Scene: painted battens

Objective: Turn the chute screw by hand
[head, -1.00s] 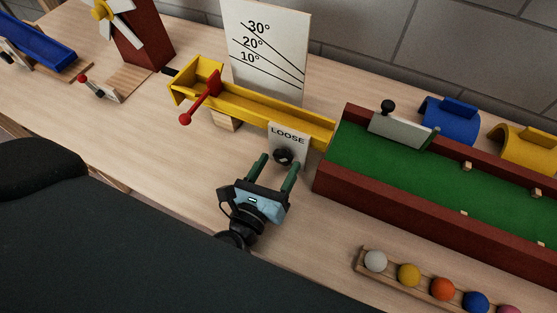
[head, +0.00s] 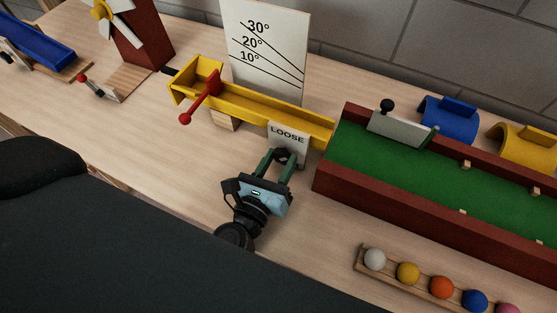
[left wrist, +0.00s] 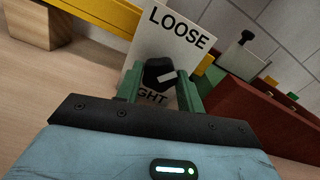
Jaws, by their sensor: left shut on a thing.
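The chute screw is a black knob (left wrist: 158,74) with a pale pointer mark, on a white plate (left wrist: 150,40) printed LOOSE at the top. Lower letters ending in "GHT" are partly covered. The plate (head: 288,137) stands at the lower end of the yellow chute (head: 265,107). My left gripper (head: 282,157) has its green fingers on both sides of the knob and is shut on it; its fingers flank the knob in the left wrist view (left wrist: 160,82). The knob is mostly hidden in the head view. My right gripper is not in view.
A red lever (head: 200,99) crosses the chute's upper part. An angle board (head: 265,50) stands behind it. A green-floored, red-walled trough (head: 400,165) lies right. A rack (head: 362,262) of coloured balls sits at front right. Bare table (head: 150,130) lies left of the gripper.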

